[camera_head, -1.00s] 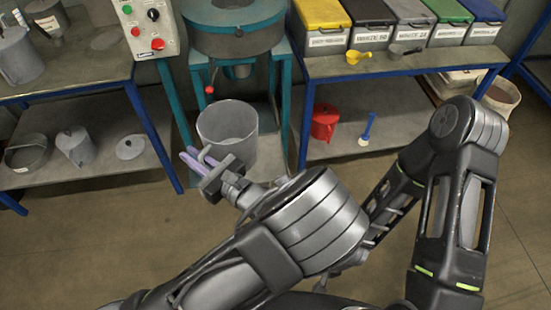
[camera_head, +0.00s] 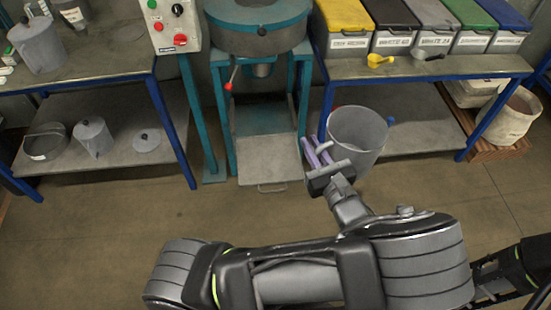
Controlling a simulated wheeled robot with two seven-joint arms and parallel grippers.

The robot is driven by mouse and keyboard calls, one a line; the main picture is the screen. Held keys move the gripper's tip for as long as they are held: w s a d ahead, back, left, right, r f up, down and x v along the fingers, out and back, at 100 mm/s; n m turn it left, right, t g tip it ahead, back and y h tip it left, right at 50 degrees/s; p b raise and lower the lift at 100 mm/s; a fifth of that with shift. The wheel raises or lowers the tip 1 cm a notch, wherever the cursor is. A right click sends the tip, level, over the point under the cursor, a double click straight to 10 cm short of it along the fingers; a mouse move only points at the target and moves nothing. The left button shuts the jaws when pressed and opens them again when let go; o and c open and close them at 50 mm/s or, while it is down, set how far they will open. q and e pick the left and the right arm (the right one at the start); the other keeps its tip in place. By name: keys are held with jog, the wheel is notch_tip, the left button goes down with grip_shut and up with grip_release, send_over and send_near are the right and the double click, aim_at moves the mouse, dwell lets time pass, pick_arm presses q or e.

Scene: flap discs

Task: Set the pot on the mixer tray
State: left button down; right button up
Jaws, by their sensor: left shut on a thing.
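The pot (camera_head: 361,134) is a grey, open-topped bucket, held upright, to the right of the mixer tray in the picture. My left gripper (camera_head: 318,151), with purple fingers, is at the pot's left side and shut on it; the exact grip is hard to make out. The mixer tray (camera_head: 268,160) is a flat grey plate with a front handle, low between the teal legs of the mixer (camera_head: 258,24). No pot stands on it. My right gripper is out of view.
A left bench (camera_head: 75,80) holds metal vessels. A red-knobbed lever (camera_head: 229,86) hangs above the tray. Floor in front is clear.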

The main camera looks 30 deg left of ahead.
pick_arm(q)
jog(key=w+a+f+n+g+y+b, duration=0.1)
jog(key=w+a+f+b, duration=0.4)
jog(key=f+b, duration=0.45)
jog(key=w+a+f+n+g+y+b, duration=0.1)
jog(key=w+a+f+g+b, duration=0.15)
jog(key=a+f+b, duration=0.65)
jog(key=w+a+f+n+g+b, duration=0.1)
jog(key=a+f+b, duration=0.3)
jog(key=a, duration=0.4)
jog(key=w+a+f+n+g+y+b, duration=0.1)
jog(key=a+f+b, duration=0.4)
jog(key=a, duration=0.4)
jog(key=shift+w+b, duration=0.4)
jog(key=shift+b, duration=0.5)
jog(key=shift+d+g, duration=0.1)
jog(key=shift+g, duration=0.15)
notch_tip(320, 180, down, 6)
jog(key=b, duration=0.2)
jog(key=shift+f, duration=0.1)
